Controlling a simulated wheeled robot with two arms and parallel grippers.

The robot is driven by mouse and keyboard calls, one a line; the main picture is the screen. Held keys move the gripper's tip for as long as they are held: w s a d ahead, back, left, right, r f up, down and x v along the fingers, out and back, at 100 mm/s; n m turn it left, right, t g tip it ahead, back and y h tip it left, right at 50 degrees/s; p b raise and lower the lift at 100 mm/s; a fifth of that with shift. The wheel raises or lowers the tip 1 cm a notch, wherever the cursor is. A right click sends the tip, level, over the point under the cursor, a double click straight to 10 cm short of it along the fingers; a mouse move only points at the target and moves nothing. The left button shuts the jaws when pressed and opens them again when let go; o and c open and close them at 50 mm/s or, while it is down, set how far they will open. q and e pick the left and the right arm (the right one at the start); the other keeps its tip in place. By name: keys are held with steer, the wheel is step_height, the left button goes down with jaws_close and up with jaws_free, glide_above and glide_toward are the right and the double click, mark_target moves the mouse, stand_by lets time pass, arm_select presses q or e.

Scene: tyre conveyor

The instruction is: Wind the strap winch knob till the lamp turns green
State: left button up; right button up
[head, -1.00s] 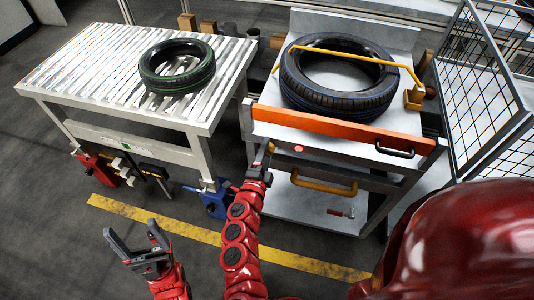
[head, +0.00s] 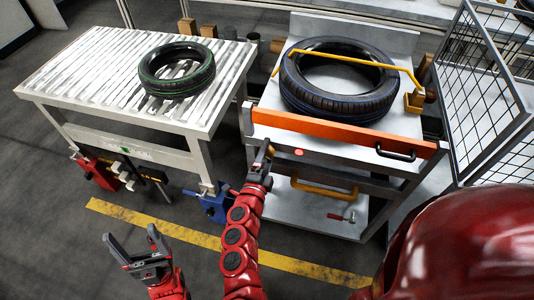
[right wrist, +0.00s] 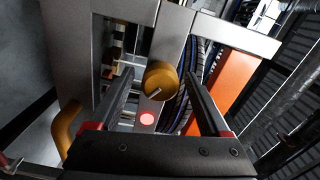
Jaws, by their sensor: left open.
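The brass-coloured winch knob (right wrist: 161,81) sits on the grey frame of the tyre stand and has a pale mark on its face. My right gripper (right wrist: 157,80) is open, its two fingers on either side of the knob, with visible gaps between them and it. In the head view my right gripper (head: 265,155) is at the stand's front left post and largely hides the knob. The lamp (right wrist: 147,119) glows red beside the knob; it also shows red in the head view (head: 299,152). My left gripper (head: 137,252) is open and empty above the floor.
The stand holds a blue-striped tyre (head: 340,88) under a yellow bar (head: 350,53), behind an orange front panel (head: 340,131). A yellow handle (head: 323,187) sits below. A roller table (head: 85,72) with a green-striped tyre (head: 177,70) stands left. A mesh gate (head: 480,90) is at right.

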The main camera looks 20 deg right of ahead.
steer(key=shift+a, duration=0.1)
steer(key=p+v, duration=0.1)
steer(key=v, duration=1.6)
steer(key=shift+s, duration=0.15)
